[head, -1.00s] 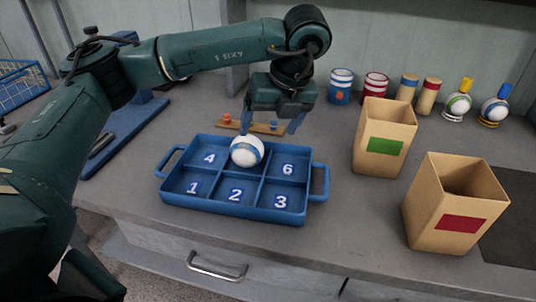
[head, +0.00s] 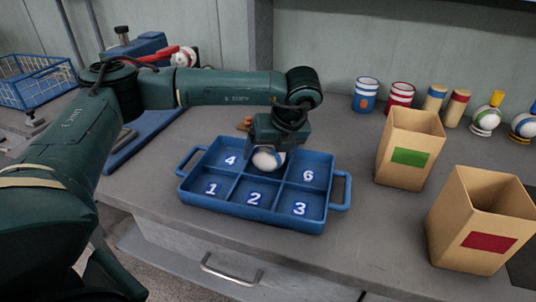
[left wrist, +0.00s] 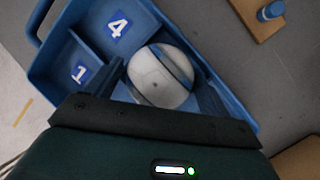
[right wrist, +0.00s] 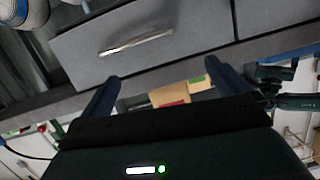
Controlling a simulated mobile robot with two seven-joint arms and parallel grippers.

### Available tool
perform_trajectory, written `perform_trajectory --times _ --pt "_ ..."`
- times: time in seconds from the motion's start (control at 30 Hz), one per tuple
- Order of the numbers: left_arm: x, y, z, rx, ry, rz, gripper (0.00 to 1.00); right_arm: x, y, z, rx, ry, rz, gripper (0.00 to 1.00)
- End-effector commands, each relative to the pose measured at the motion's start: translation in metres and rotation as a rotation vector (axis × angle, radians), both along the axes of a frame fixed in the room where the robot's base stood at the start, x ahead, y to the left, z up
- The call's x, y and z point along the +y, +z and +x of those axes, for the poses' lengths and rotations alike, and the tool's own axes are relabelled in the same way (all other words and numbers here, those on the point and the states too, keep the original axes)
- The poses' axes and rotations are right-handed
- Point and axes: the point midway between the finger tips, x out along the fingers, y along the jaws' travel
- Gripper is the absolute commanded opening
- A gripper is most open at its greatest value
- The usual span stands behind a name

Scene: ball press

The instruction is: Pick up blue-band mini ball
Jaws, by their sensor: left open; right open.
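The white mini ball with a blue band (head: 266,160) sits in the back middle compartment of the blue numbered tray (head: 328,190), between compartments 4 and 6. My left gripper (head: 270,152) points down over the ball and hides its upper part and most of the fingers in the head view. In the left wrist view the ball (left wrist: 160,76) shows between the two spread fingers of my left gripper (left wrist: 168,86); contact cannot be told. My right gripper (right wrist: 162,72) is open and empty, facing a grey drawer front in its own wrist view.
Two cardboard boxes, green-labelled (head: 408,157) and red-labelled (head: 488,242), stand right of the tray. Striped cans (head: 366,95), cylinders and balls on stands line the wall. A blue wire basket (head: 38,85) is at left. A red-and-white ball (head: 186,57) shows behind my left arm.

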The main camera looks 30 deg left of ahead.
Motion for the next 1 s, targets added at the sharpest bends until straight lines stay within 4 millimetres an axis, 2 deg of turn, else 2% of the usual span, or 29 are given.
perform_trajectory --times 0.1,0.37,0.73,1.0 --pt "0.0045 -0.0104 0.0012 0.000 0.000 0.000 0.81 -0.0002 -0.0003 0.0001 -0.001 0.000 -0.001 1.00" --pt "0.0052 -0.0123 0.0014 0.000 -0.001 0.000 0.80 -0.0003 0.0011 0.0003 -0.004 -0.001 0.000 1.00" --pt "0.0050 -0.0118 0.0014 0.000 -0.001 -0.001 0.50 -0.0003 0.0012 -0.0004 -0.003 0.000 0.001 1.00" --pt "0.0048 -0.0084 0.0018 -0.002 -0.001 -0.001 0.49 -0.0002 0.0005 -0.0014 0.000 0.000 0.001 1.00"
